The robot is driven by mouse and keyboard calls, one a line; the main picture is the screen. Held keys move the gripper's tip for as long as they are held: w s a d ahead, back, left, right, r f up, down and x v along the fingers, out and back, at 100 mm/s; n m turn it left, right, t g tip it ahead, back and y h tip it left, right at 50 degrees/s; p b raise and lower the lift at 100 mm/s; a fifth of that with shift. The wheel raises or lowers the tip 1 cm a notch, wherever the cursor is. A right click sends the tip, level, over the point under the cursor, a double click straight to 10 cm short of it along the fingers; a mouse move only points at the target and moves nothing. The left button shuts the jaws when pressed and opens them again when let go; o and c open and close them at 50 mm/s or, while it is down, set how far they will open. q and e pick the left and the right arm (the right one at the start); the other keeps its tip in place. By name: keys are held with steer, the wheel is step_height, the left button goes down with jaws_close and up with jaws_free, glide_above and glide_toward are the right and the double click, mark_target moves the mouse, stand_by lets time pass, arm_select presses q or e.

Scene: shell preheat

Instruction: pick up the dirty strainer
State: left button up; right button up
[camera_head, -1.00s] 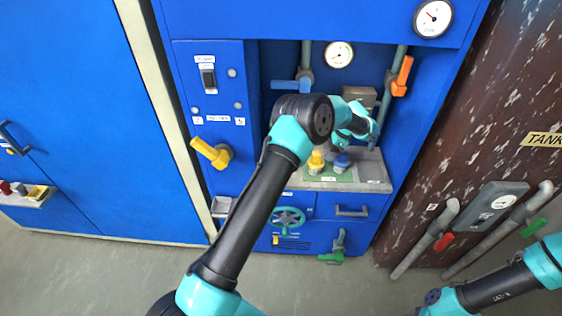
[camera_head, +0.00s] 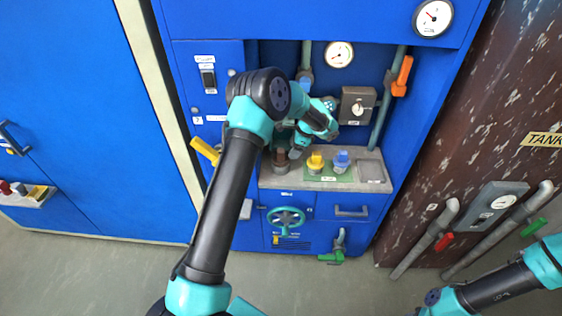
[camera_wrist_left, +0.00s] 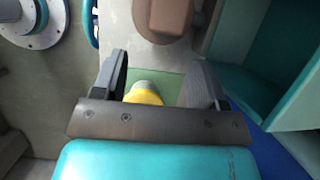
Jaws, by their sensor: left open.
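A brown, dirty-looking strainer (camera_head: 281,157) stands in a grey socket at the left end of the grey ledge (camera_head: 272,182). It also shows as a brown block in the left wrist view (camera_wrist_left: 163,16), ahead of the fingertips. My left gripper (camera_head: 283,148) is at the strainer, partly hidden by my own arm. In the wrist view the jaws (camera_wrist_left: 160,72) are apart with nothing clamped. I cannot tell whether a finger touches the strainer. The right arm shows at the lower right, but its gripper does not.
A yellow-topped part (camera_head: 315,161) and a blue-topped part (camera_head: 341,160) stand on a green mat (camera_head: 329,176) to the right of the strainer. A grey tray (camera_head: 371,172) is at the ledge's right end. A grey box (camera_head: 357,105) is on the wall behind.

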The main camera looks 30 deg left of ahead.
mark_target(282, 150)
arm_select(q)
steer(key=s+a, duration=0.1)
steer(key=a, duration=0.1)
steer(key=s+a, duration=0.1)
steer(key=shift+a, duration=0.4)
steer(key=shift+x, duration=1.55)
steer(key=shift+d, duration=0.1)
steer(key=c, duration=1)
